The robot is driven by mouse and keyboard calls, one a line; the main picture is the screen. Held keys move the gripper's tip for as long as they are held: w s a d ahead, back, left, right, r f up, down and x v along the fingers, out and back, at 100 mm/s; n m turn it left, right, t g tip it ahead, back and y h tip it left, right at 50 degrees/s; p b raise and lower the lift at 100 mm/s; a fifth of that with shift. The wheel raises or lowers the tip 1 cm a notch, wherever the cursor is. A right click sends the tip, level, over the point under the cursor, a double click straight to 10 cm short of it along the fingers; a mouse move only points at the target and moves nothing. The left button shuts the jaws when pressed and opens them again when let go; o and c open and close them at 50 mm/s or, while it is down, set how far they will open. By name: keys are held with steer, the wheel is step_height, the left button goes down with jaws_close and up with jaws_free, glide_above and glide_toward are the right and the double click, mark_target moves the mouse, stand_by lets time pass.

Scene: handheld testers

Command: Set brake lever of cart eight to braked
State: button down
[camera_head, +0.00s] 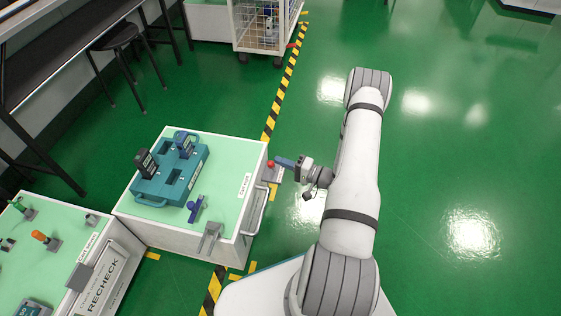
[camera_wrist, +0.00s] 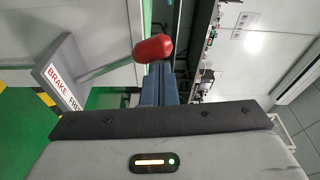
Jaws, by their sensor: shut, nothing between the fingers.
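The brake lever's red knob (camera_head: 270,164) is at the right side of the middle cart (camera_head: 225,160), whose small label is hard to read. In the wrist view the red knob (camera_wrist: 153,47) sits on a thin grey rod. The rod comes from a grey bracket (camera_wrist: 72,75) marked BRAKE and FREE; I cannot tell which mark it stands at. My gripper (camera_head: 279,162) is shut and empty, its blue fingertips right at the knob. In the wrist view the fingers (camera_wrist: 160,80) end just beside the knob, touching or nearly so.
On the cart top are a teal case (camera_head: 172,172) with two handheld testers and a blue-knobbed holder (camera_head: 196,208). A second cart marked RECHECK (camera_head: 105,280) stands at lower left. A wire cage cart (camera_head: 265,30) stands at the back. Green floor at right is clear.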

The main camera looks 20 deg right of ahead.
steer(key=shift+s+a, duration=0.1)
steer(key=s+d+p, duration=0.2)
steer(key=s+d, duration=0.3)
steer(key=d, duration=0.5)
steer(key=shift+s+d+r, duration=0.15)
steer(key=shift+d+r, duration=0.1)
steer(key=shift+r, duration=0.05)
